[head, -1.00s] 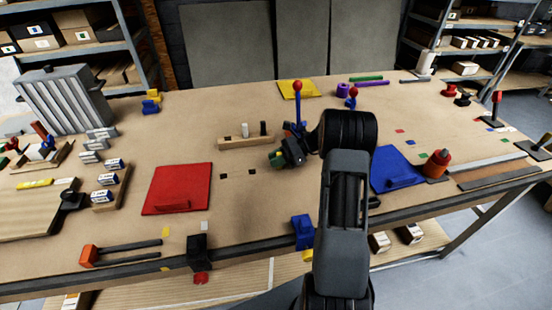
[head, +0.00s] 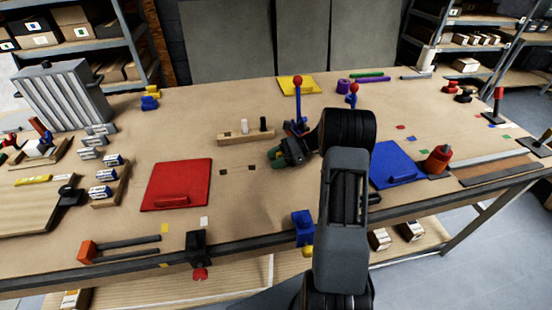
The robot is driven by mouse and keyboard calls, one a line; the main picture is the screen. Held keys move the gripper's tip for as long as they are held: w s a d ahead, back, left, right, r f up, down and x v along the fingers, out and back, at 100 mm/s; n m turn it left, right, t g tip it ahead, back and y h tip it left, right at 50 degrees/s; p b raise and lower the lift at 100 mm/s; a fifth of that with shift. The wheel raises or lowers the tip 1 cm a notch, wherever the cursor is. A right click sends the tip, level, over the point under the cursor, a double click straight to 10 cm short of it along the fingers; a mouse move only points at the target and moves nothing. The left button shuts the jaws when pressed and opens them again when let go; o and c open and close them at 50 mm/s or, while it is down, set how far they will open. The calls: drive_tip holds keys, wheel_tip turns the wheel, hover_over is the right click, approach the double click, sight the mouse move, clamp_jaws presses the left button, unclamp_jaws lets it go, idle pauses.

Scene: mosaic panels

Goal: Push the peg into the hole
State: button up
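A wooden block (head: 232,140) lies near the middle of the table. A white peg (head: 245,126) and a black peg (head: 263,124) stand upright in it. My gripper (head: 276,157) is just in front of the block's right end, low over the table, pointing left. Something green shows at its fingertips; whether it is held or part of the gripper I cannot tell. The finger gap is too small and dark to make out. No open hole can be made out in the block at this size.
A red panel (head: 165,180) lies to the left and a blue panel (head: 385,162) to the right. A red-knobbed blue lever (head: 298,100) stands close behind my gripper. Two small dark squares (head: 252,168) mark the otherwise clear table in front.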

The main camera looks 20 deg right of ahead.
drive_tip(key=shift+o, duration=0.3)
drive_tip(key=b+v, duration=0.2)
drive_tip(key=v, duration=1.1)
drive_tip(key=shift+d+r, duration=0.25)
drive_tip(key=shift+d, duration=0.1)
